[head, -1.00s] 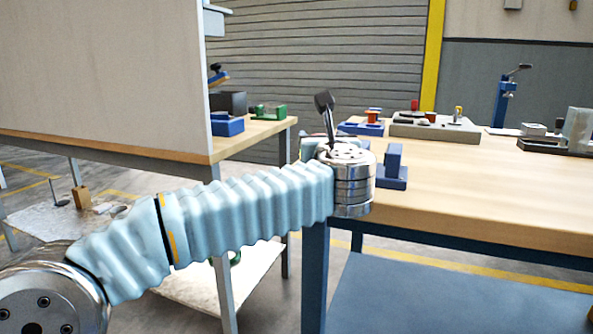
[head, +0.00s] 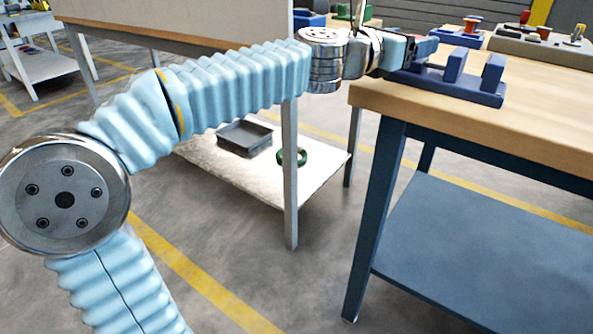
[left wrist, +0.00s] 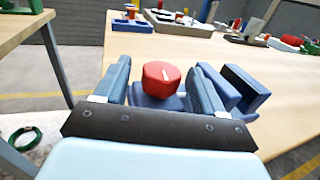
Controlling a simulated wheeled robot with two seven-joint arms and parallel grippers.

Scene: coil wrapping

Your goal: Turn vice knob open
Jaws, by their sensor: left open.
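The blue vice (head: 452,88) sits at the near left corner of the wooden workbench (head: 545,120). My left gripper (head: 421,50) reaches the vice from the left in the head view. In the left wrist view its fingers (left wrist: 162,88) are open, one on each side of the knob; contact is not clear. In the head view the knob is hidden. My right gripper is out of view.
A grey fixture block (head: 545,45) with coloured pegs stands farther back on the bench. Another blue part (head: 460,38) lies behind the vice. A second table stands to the left, its lower shelf (head: 225,165) holding a grey tray (head: 245,138) and green ring (head: 291,157).

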